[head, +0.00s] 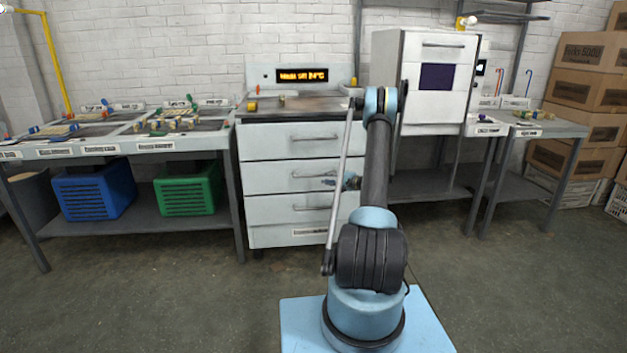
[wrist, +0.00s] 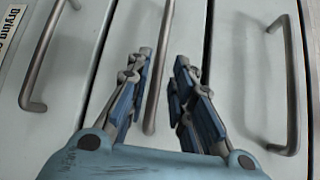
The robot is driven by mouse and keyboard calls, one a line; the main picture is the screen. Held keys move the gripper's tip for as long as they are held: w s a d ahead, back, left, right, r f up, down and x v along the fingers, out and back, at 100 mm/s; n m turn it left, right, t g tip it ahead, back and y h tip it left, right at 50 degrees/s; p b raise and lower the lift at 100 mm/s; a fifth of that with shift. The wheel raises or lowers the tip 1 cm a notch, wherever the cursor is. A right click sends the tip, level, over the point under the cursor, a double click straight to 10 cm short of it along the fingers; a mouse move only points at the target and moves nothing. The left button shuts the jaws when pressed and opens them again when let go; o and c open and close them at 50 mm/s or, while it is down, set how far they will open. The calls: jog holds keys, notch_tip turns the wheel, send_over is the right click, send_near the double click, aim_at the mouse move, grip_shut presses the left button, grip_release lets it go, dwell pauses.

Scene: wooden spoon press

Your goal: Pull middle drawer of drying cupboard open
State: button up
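The drying cupboard (head: 268,188) is a white cabinet with stacked drawers, each with a grey bar handle. Its drawers look shut. The middle drawer's handle (wrist: 157,80) runs between my gripper's two fingers in the wrist view. In the head view this handle (head: 304,176) is partly hidden by my gripper and arm. My gripper (wrist: 161,75) is open, one finger on each side of the bar with visible gaps. In the head view my gripper (head: 329,182) is at the middle drawer's front. The wrist view also shows the bottom drawer's handle (wrist: 33,85) and the top drawer's handle (wrist: 291,85).
A display (head: 302,75) stands on the cupboard's dark top. A bench (head: 110,150) with blue (head: 95,192) and green (head: 187,190) crates is to the left. A white cabinet (head: 436,80) on a stand is to the right. The floor before the cupboard is clear apart from my base.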

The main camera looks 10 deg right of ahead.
aim_at(314, 176)
jog(key=x, duration=0.9)
jog(key=shift+w+a, duration=0.1)
jog(key=shift+c, duration=0.5)
grip_shut()
jog(key=shift+a, duration=0.1)
